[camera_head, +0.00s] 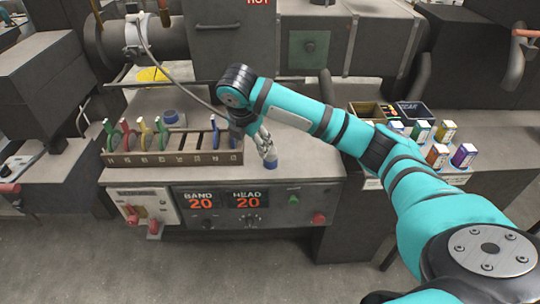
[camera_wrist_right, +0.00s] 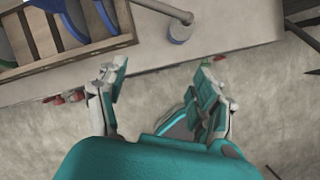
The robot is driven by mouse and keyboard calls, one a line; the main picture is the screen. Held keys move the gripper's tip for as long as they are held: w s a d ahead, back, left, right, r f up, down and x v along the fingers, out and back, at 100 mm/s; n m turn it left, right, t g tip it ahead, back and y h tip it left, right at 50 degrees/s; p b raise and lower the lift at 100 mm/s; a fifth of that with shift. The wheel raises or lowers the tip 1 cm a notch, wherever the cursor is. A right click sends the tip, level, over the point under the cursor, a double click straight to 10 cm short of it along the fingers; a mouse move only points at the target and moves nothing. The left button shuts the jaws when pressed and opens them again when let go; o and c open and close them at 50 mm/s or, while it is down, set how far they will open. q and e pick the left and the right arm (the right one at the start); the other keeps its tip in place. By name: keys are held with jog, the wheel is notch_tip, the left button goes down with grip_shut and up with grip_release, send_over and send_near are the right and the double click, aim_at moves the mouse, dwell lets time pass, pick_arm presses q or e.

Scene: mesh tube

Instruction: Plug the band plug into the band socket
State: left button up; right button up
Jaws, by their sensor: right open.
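My right gripper (camera_head: 264,146) is open and empty above the front edge of the control box. It also shows in the right wrist view (camera_wrist_right: 162,85), its two fingers spread apart with bare floor between them. A small blue-grey cylinder (camera_head: 270,163) stands near the box's front edge, just below the fingertips; it may be the band plug, but I cannot tell for sure. In the wrist view it (camera_wrist_right: 180,32) lies beyond the fingers, beside a thin grey rod or cable. I cannot make out the band socket. The BAND display (camera_head: 200,201) reads 20. My left gripper is out of view.
A slotted rack (camera_head: 172,159) with coloured pieces stands left of the gripper. A grey cable (camera_head: 185,85) runs from a ring on the pipe (camera_head: 108,45) towards my right arm. Red-handled parts (camera_head: 133,214) are on the box's left front. Small coloured boxes (camera_head: 437,155) stand at right.

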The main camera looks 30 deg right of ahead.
aim_at(270, 152)
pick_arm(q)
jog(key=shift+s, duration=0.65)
pick_arm(e)
notch_tip(270, 152, up, 6)
jog(key=s+d+n, duration=0.1)
jog(key=d, duration=0.2)
jog(key=shift+f+n+h, duration=0.15)
jog(key=shift+n+h, duration=0.15)
jog(key=shift+h, duration=0.1)
jog(key=shift+f, duration=0.1)
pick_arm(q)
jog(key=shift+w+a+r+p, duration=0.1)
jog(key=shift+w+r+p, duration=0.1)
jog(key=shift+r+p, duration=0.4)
pick_arm(e)
jog(key=x, duration=1.2)
jog(key=shift+s+f, duration=0.1)
jog(key=shift+s, duration=0.1)
jog(key=shift+w+f, duration=0.1)
jog(key=shift+f, duration=0.3)
jog(key=p+x, duration=0.1)
jog(key=x, duration=0.3)
jog(key=shift+d+f, duration=0.15)
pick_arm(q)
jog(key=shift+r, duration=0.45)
